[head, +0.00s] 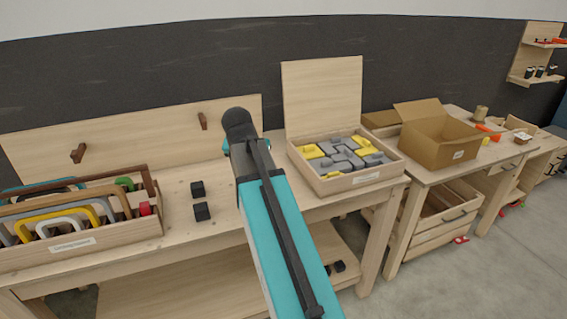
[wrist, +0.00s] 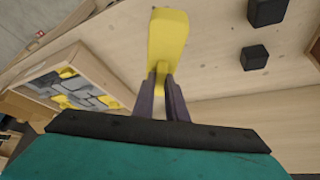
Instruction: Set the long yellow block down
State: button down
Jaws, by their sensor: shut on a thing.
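In the wrist view the long yellow block (wrist: 168,35) stands out from the tips of my gripper (wrist: 163,82). The two dark fingers are shut on its near end. The block is over the pale wooden bench top (wrist: 215,75), between the bin of blocks and two black blocks. I cannot tell whether it touches the wood. In the head view my teal and black arm hides the held block and the fingers. The bench top (head: 180,225) shows there on both sides of the arm.
A wooden bin (head: 375,175) with grey and yellow blocks stands right of my arm. Two black blocks (head: 201,211) sit to its left. A crate of coloured frames (head: 100,250) is at far left. A cardboard box (head: 435,150) is on the right bench. Bench top near the black blocks is bare.

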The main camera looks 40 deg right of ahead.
jog(key=w+a+n+t+y, duration=0.1)
jog(key=a+n+y, duration=0.3)
jog(key=a, duration=2)
jog(key=w+n, duration=0.1)
jog(key=n, duration=0.4)
jog(key=shift+w+f+t, duration=0.3)
jog(key=shift+f+t, duration=0.1)
jog(key=shift+s, duration=0.15)
